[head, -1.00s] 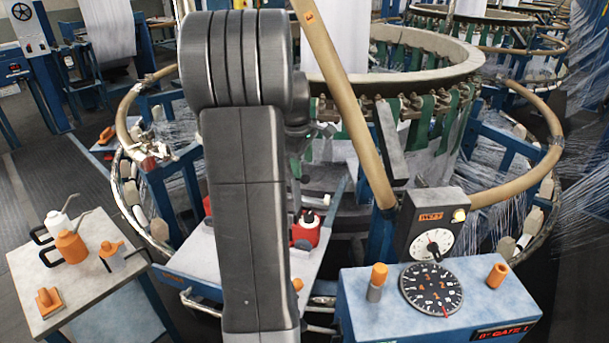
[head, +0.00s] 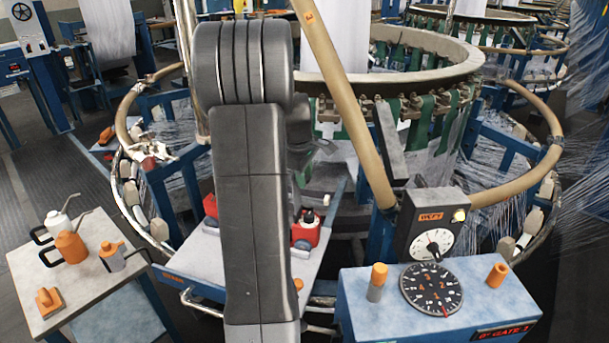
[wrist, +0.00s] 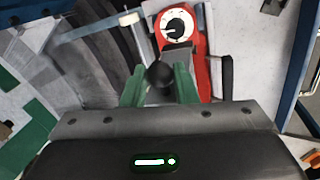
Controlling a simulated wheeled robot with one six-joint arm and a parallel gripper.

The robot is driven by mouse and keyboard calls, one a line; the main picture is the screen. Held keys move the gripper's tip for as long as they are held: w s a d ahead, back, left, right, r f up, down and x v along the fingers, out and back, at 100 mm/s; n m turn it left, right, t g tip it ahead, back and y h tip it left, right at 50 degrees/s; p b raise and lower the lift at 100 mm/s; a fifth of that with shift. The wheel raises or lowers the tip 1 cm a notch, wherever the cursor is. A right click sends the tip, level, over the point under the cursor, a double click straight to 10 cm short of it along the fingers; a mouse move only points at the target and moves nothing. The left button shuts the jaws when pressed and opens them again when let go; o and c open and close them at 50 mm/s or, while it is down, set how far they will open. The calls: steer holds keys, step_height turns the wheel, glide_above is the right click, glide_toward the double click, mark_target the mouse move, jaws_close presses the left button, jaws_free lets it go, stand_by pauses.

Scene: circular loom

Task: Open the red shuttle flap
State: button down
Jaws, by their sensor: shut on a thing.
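The red shuttle (wrist: 204,72) shows in the wrist view, just beyond my fingers, with a round white dial on it. A dark round knob (wrist: 160,75) sits between the two green fingers of my gripper (wrist: 160,88), which are shut on it. A grey block lies just behind the knob, against the red body. I cannot tell how the knob joins the shuttle or how far the flap stands open. In the head view my arm hides my gripper. Red parts show on both sides of the arm, at its right (head: 306,234) and left (head: 210,205).
A pale bench top (head: 205,255) lies under the red parts. The loom ring (head: 440,70) and a slanting tan pole (head: 345,105) stand behind and right. A blue console (head: 450,300) with dials is at front right. A side table (head: 85,300) holds oil cans at left.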

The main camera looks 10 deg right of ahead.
steer(key=s+d, duration=0.1)
steer(key=d+f, duration=0.1)
steer(key=d, duration=0.1)
steer(key=shift+s+d, duration=0.1)
steer(key=shift+s, duration=0.3)
steer(key=c, duration=1.1)
jaws_free()
steer(key=shift+d, duration=0.1)
steer(key=shift+c, duration=0.2)
steer(key=shift+r, duration=0.1)
